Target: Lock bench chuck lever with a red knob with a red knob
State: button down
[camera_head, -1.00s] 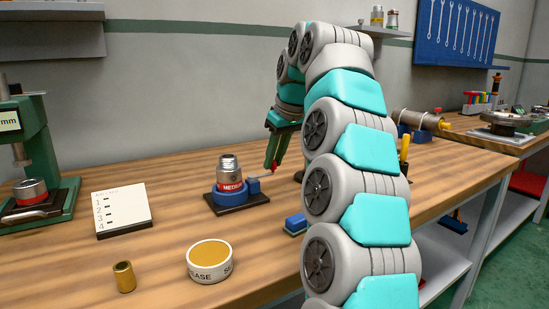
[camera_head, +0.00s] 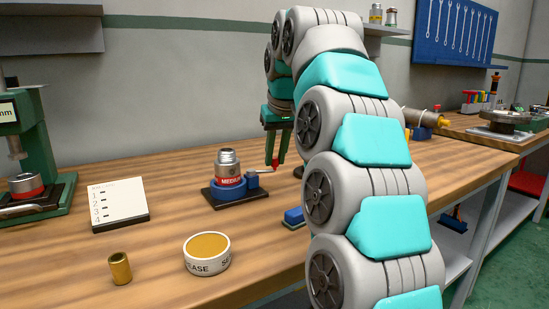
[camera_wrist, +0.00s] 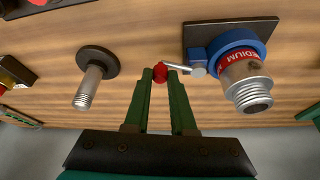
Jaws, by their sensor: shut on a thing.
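The bench chuck (camera_head: 228,193) is a blue ring on a dark base plate, holding a metal threaded fitting with a red MEDIUM band (camera_head: 229,180). It also shows at the upper right of the wrist view (camera_wrist: 238,45). A thin metal lever (camera_wrist: 178,66) runs from the chuck's blue block to a red knob (camera_wrist: 160,72). My gripper (camera_wrist: 161,76) is shut on the red knob, its green fingers on either side of it. In the head view my gripper (camera_head: 275,163) points down at the lever's end, right of the chuck.
A threaded post on a round dark base (camera_wrist: 97,65) stands beside my gripper. A green press (camera_head: 35,165) stands at left.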

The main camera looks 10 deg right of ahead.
jog(key=m, duration=0.1)
jog(key=s+m+h, duration=0.1)
jog(key=m, duration=0.1)
jog(key=shift+s+a+m+b, duration=0.25)
jog(key=shift+s+m+b, duration=0.1)
jog(key=shift+s+m, duration=0.05)
jog(key=shift+s+a+m+g+h, duration=0.2)
jog(key=shift+m+h, duration=0.1)
jog(key=shift+m, duration=0.15)
jog(key=shift+s+a+m+g+h, duration=0.1)
jog(key=shift+s+m+h, duration=0.15)
jog(key=shift+m, duration=0.2)
jog(key=shift+s+a+r+m+h+p, duration=0.1)
jog(key=shift+s+a+m+h+p, duration=0.2)
jog(key=shift+m, duration=0.3)
jog(key=shift+s+a+m+h+p, duration=0.15)
jog(key=shift+m+p, duration=0.2)
jog(key=shift+m, duration=0.25)
jog(key=shift+s+a+m+g+h+p, duration=0.15)
jog(key=shift+a+m+g+p, duration=0.15)
jog(key=shift+m, duration=0.3)
jog(key=shift+s+a+m+g+h+p, duration=0.1)
jog(key=shift+m+g+h+p, duration=0.1)
jog(key=shift+m+p, duration=0.3)
jog(key=c, duration=0.8)
grip_release()
jog(key=shift+o, duration=0.2)
